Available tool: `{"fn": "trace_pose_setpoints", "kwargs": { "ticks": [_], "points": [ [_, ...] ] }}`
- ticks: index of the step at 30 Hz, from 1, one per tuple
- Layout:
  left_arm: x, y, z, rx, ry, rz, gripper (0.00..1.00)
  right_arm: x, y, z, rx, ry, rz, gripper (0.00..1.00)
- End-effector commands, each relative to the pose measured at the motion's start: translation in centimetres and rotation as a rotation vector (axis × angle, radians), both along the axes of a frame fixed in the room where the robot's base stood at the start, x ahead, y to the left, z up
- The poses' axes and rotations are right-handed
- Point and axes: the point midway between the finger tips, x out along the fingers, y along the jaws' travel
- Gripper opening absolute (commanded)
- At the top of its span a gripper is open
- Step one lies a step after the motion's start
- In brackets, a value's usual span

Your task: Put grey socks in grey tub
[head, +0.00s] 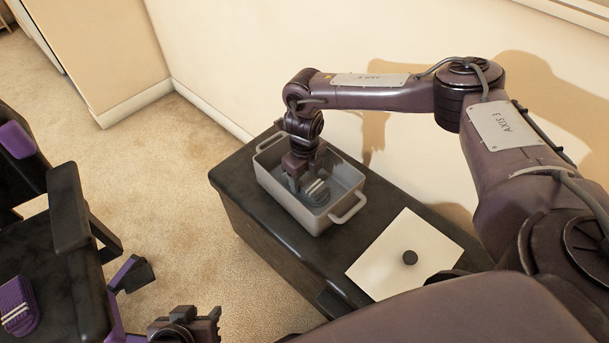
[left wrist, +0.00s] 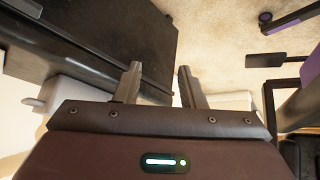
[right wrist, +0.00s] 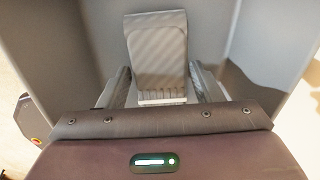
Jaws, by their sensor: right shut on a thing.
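The grey tub (head: 345,178) stands on a black chest against the wall, its handles at two ends. My right gripper (head: 304,184) reaches down inside the tub. Its fingers (right wrist: 160,88) are shut on the grey socks (right wrist: 157,55), a folded ribbed bundle. In the head view the grey socks (head: 317,192) show pale stripes and sit low within the tub walls. Whether they touch the tub floor is hard to tell. My left gripper (head: 196,318) is at the bottom of the head view; the left wrist view (left wrist: 158,85) shows its fingers apart and empty.
The black chest (head: 250,200) also bears a white square panel (head: 385,262) with a dark round knob, right of the tub. A black and purple chair (head: 75,215) stands at left, with purple striped socks (head: 18,305) on it. Carpet (head: 170,190) lies clear between chair and chest.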

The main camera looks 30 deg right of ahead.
Motion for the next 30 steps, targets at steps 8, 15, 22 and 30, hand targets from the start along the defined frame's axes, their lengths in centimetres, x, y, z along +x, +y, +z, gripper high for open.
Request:
{"fn": "trace_pose_setpoints", "kwargs": {
  "ticks": [8, 15, 22, 30],
  "points": [
    [0.8, -0.1, 0.6, -0.008, -0.03, 0.003, 0.36, 0.0, 0.0, -0.1, 0.0, 0.0, 0.0, 0.81],
    [0.8, -0.1, 0.7, -0.008, -0.031, 0.002, 0.36, 0.0, 0.0, -0.1, 0.0, 0.0, 0.0, 0.81],
    [-0.8, 0.2, -0.2, 0.016, 0.042, -0.003, 0.36, 0.1, 0.1, 1.3, 0.002, -0.003, 0.001, 0.81],
    [-1.2, 2.0, -0.1, 0.073, 0.124, 0.021, 0.36, 0.1, 0.1, 7.4, 0.001, -0.004, 0.001, 0.81]
  ]
}}
